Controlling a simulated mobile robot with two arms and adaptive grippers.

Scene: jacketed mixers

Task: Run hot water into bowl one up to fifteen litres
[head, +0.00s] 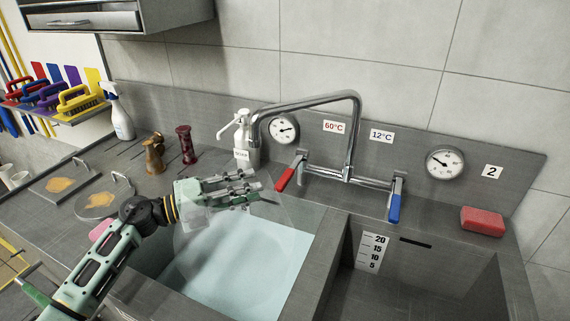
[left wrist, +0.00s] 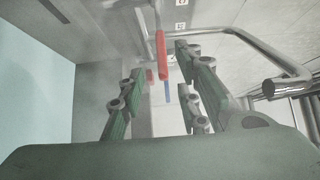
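The left bowl (head: 310,240) holds pale blue water (head: 245,265); no level scale of its own shows. A faint pale haze hangs over it. The tap (head: 350,100) has its spout bent left, its end near the bowl's back edge; I cannot tell whether water runs. The red lever (head: 285,180) by the 60°C label (head: 334,127) slants down to the left. The blue lever (head: 394,208) hangs at the right. My left gripper (head: 254,182) is open and empty, left of the red lever, which shows beyond its fingers in the left wrist view (left wrist: 161,55). My right gripper is not in view.
The right bowl (head: 420,295) looks empty and has a level scale (head: 372,253) on its wall. Two dials are on the back panel, the left one (head: 284,129) near the spout. A white pump bottle (head: 246,145) stands behind my gripper. A red sponge (head: 482,221) lies at right.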

